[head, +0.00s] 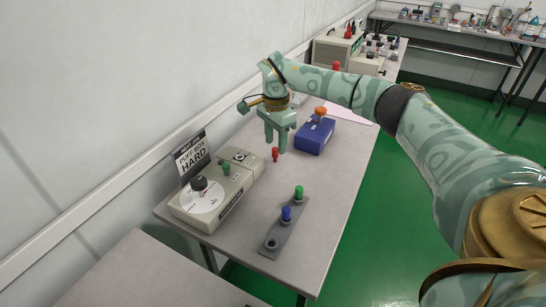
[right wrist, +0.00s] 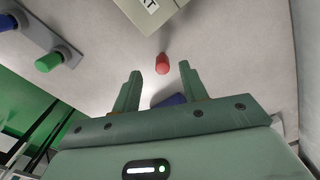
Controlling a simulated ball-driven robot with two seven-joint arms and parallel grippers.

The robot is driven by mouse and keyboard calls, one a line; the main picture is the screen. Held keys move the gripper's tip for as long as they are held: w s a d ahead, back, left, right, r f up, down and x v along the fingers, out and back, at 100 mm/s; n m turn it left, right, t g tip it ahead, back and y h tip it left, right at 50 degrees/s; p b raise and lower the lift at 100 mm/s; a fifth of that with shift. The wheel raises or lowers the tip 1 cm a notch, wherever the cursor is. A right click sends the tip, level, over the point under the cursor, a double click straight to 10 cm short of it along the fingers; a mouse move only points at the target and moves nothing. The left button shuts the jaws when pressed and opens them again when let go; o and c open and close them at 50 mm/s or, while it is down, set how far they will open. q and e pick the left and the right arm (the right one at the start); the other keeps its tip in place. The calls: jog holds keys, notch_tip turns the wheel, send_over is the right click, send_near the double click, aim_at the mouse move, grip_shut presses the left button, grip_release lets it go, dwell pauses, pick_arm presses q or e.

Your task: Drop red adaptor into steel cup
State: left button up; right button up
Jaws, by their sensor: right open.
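A small red adaptor (head: 275,154) stands on the grey table, between the beige tester and the blue box. My right gripper (head: 276,143) is open and empty, pointing down at the adaptor. In the right wrist view the red adaptor (right wrist: 162,64) shows near the gap between the fingertips (right wrist: 159,70), apart from both fingers. An empty steel cup (head: 271,243) is at the near end of a grey strip (head: 278,228) that also carries a blue adaptor (head: 286,214) and a green adaptor (head: 298,192). My left gripper is not in view.
The beige tester (head: 218,190) with a black knob, a green piece and a sign (head: 191,157) stands along the wall. A blue box (head: 315,136) with an orange top is right of my gripper. The table (head: 318,225) is clear around the strip.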

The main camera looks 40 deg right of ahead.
aim_at(275, 149)
jog(key=f+b, duration=0.1)
jog(key=f, duration=0.1)
jog(key=f+b, duration=0.1)
jog(key=f, duration=0.2)
jog(key=shift+w+b, duration=0.2)
jog(key=shift+b, duration=0.2)
jog(key=shift+f, duration=0.2)
jog(key=shift+s+r, duration=0.1)
jog(key=shift+r, duration=0.1)
jog(key=shift+c, duration=0.2)
grip_shut()
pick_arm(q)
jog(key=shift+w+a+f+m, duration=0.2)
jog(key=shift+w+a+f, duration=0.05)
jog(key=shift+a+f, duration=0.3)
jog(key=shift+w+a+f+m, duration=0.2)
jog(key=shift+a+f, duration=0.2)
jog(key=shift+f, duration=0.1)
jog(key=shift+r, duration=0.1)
pick_arm(e)
jog(key=shift+r, duration=0.1)
